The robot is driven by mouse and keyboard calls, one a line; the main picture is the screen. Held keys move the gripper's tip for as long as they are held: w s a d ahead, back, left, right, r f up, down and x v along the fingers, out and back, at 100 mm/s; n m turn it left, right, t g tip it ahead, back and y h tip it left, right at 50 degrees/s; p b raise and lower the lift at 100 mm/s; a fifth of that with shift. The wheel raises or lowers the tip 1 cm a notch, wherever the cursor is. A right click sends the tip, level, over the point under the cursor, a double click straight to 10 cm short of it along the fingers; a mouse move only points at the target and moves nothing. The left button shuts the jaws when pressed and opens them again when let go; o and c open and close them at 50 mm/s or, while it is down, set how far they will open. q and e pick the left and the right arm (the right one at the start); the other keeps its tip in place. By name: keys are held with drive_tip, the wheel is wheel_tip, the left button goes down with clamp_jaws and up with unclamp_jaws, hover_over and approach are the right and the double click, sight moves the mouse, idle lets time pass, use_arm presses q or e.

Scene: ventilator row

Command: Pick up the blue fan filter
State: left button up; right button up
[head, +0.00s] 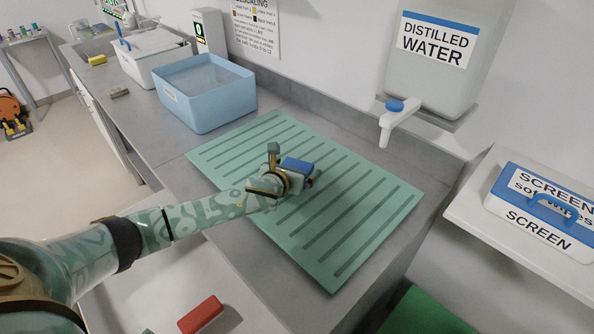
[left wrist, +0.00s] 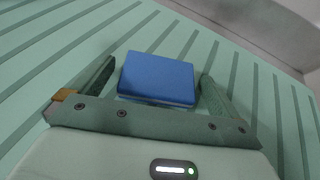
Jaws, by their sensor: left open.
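The blue fan filter (head: 297,165) is a small flat blue block lying on the green ribbed mat (head: 350,255) on the counter. In the left wrist view the filter (left wrist: 157,77) lies between the two fingers of my left gripper (left wrist: 155,85). The gripper is open, with a gap visible on each side of the filter. In the head view my left gripper (head: 293,166) is at the filter, over the middle of the mat, and partly hides it. My right gripper is in neither view.
A blue open tub (head: 205,95) and a white container (head: 150,55) stand farther back on the counter. A distilled water tank (head: 435,55) with a tap hangs on the wall. A white shelf with a SCREEN box (head: 545,210) is at the right. A red block (head: 201,314) lies at the front.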

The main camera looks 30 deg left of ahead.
use_arm(q)
drive_tip(key=c, duration=1)
drive_tip(key=shift+c, duration=0.4)
drive_tip(key=shift+r, duration=0.15)
